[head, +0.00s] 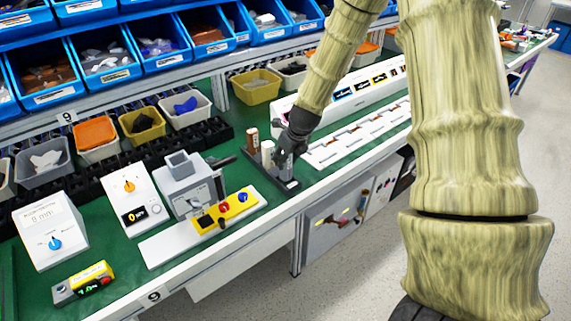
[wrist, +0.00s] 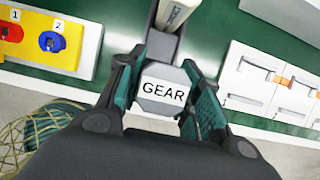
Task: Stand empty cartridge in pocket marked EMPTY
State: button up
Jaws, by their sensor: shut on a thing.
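My gripper (head: 284,156) is at the dark rack (head: 290,186) near the front edge of the green bench. In the wrist view its two fingers (wrist: 165,92) are shut on the sides of a grey cartridge (wrist: 163,90) with a white top label reading GEAR. In the head view the fingers mostly hide this cartridge, and its base cannot be seen. A brown cartridge (head: 253,139) and a white one (head: 267,151) stand upright beside my gripper. A white-topped cartridge (wrist: 176,12) shows just beyond in the wrist view. No EMPTY marking is readable.
A yellow panel (head: 224,210) with red and blue knobs and a grey machine (head: 187,185) stand left of the rack. A white slotted tray (head: 356,136) lies to the right. Bins (head: 187,110) line the back.

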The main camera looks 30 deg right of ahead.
aim_at(286, 166)
jog(key=shift+f+p, duration=0.4)
jog(key=shift+f, duration=1.3)
jog(key=shift+f, duration=0.1)
jog(key=o, duration=1.1)
jog(key=shift+o, duration=0.2)
jog(key=shift+r, duration=0.25)
jog(key=shift+s+r, duration=0.15)
jog(key=shift+r, duration=0.1)
jog(key=b+v, duration=0.1)
jog(key=v, duration=1)
jog(key=shift+r, duration=0.1)
